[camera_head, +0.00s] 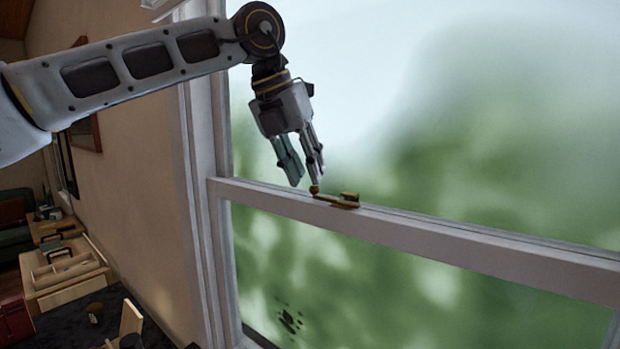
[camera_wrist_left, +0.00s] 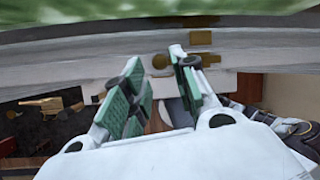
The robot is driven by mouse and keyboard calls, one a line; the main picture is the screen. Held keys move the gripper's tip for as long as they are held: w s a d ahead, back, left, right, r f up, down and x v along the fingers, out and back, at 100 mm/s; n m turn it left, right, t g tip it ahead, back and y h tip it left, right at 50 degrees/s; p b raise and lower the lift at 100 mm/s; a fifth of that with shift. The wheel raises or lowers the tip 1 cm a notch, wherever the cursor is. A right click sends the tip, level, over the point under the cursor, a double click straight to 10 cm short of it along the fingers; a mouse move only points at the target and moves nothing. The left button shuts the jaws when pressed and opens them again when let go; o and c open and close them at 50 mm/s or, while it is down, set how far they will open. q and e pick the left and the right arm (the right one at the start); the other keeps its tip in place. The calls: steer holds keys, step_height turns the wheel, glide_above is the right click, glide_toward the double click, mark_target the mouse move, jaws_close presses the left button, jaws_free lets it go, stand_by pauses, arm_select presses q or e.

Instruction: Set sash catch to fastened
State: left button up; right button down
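The brass sash catch (camera_head: 345,202) sits on the white meeting rail (camera_head: 450,238) of the window. Its lever lies along the rail, with a round knob (camera_head: 314,189) at the left end. My left gripper (camera_head: 306,182) points down at the knob from above, its two fingers apart. In the left wrist view, the fingers of the left gripper (camera_wrist_left: 156,56) stand open, with the brass knob (camera_wrist_left: 160,62) just beyond and between their tips. Whether a finger touches it I cannot tell. Brass plates (camera_wrist_left: 202,38) show beside the knob. My right gripper is not in view.
The window's side frame (camera_head: 205,150) and a beige wall (camera_head: 130,160) stand at the left. Below are a wooden desk (camera_head: 62,275) with trays and a red box (camera_head: 15,320). Glass lies above and below the rail, which is clear to the right.

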arm_select(q)
steer(key=shift+x, duration=1.55)
jaws_close()
